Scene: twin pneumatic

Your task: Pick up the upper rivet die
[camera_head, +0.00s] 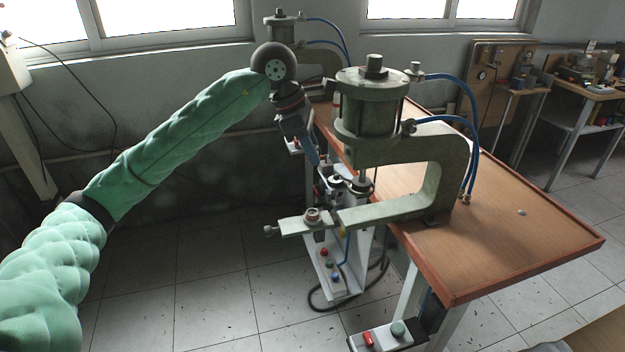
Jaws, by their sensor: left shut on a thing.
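My left arm comes in from the left and bends down beside the near pneumatic press (369,103). My left gripper (335,187) points down just left of the press ram (362,184). It is shut on a small dark metal piece, which looks like the upper rivet die (336,181); the fingers hide part of it. A round lower die (312,215) sits on the end of the press's lower arm, below and left of the gripper. My right gripper is not in view.
The press stands on a wooden table (485,217) with free room at right. A second press (283,28) stands behind. Blue air hoses (470,125) curve at the right. A white stand with coloured buttons (328,262) is below, and a red and green button box (384,336) is at the front.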

